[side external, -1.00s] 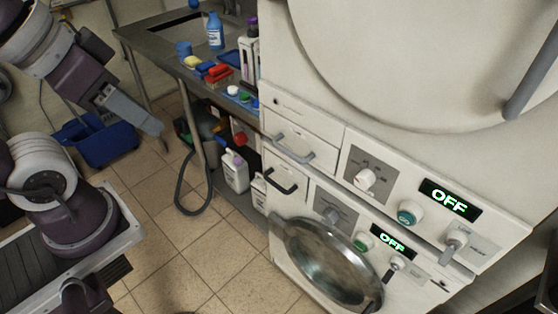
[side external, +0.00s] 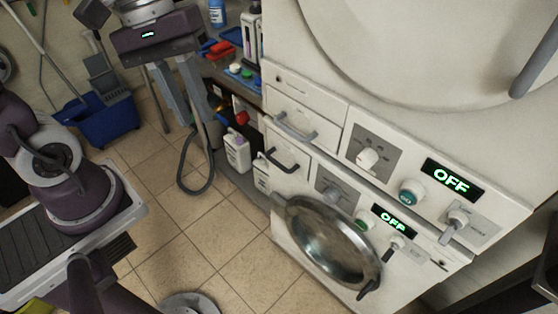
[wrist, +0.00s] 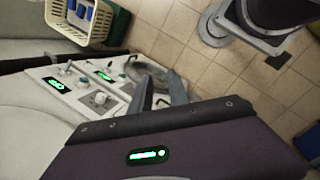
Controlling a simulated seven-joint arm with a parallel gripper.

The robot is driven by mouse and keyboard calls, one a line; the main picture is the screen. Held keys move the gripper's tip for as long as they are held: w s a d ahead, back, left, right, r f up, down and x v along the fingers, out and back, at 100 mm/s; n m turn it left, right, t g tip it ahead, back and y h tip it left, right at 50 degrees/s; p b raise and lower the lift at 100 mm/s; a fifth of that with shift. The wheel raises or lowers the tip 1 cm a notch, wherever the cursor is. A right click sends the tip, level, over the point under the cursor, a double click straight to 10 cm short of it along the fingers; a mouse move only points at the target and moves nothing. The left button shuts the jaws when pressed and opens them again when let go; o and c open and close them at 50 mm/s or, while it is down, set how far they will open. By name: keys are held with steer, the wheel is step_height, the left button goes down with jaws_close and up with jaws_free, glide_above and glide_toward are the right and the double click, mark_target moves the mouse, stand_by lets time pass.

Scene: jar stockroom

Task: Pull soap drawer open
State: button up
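A white stacked machine stands at the right in the side view. Its upper drawer (side external: 310,111) has a grey bar handle (side external: 295,129) and looks closed. A lower drawer panel (side external: 290,147) has a dark handle (side external: 282,163) and also looks closed. I cannot tell which is the soap drawer. My gripper (side external: 184,124) is left of both handles, its fingers apart, empty and pointing down. In the wrist view my gripper (wrist: 160,79) also shows its fingers spread, near the machine's control panel (wrist: 90,84). The drawer fronts are mostly hidden there by my gripper.
A round glass door (side external: 330,241) sits on the machine below the drawers. A blue mop bucket (side external: 105,121) stands at the left. Tiled floor (side external: 205,240) in front of the machine is clear.

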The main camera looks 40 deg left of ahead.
steer(key=w+a+f+n+t+h, duration=0.1)
steer(key=w+a+f+n+h, duration=0.1)
steer(key=w+f+n+h, duration=1.6)
steer(key=n+t+y, duration=1)
steer(key=n, duration=1.1)
glide_toward(276, 161)
steer(key=x, duration=0.3)
steer(key=shift+w+d+f, duration=0.2)
steer(key=shift+d+f, duration=0.05)
steer(key=shift+f, duration=0.2)
steer(key=x, duration=0.6)
steer(key=shift+w+d, duration=0.2)
steer(key=shift+c, duration=0.4)
jaws_close()
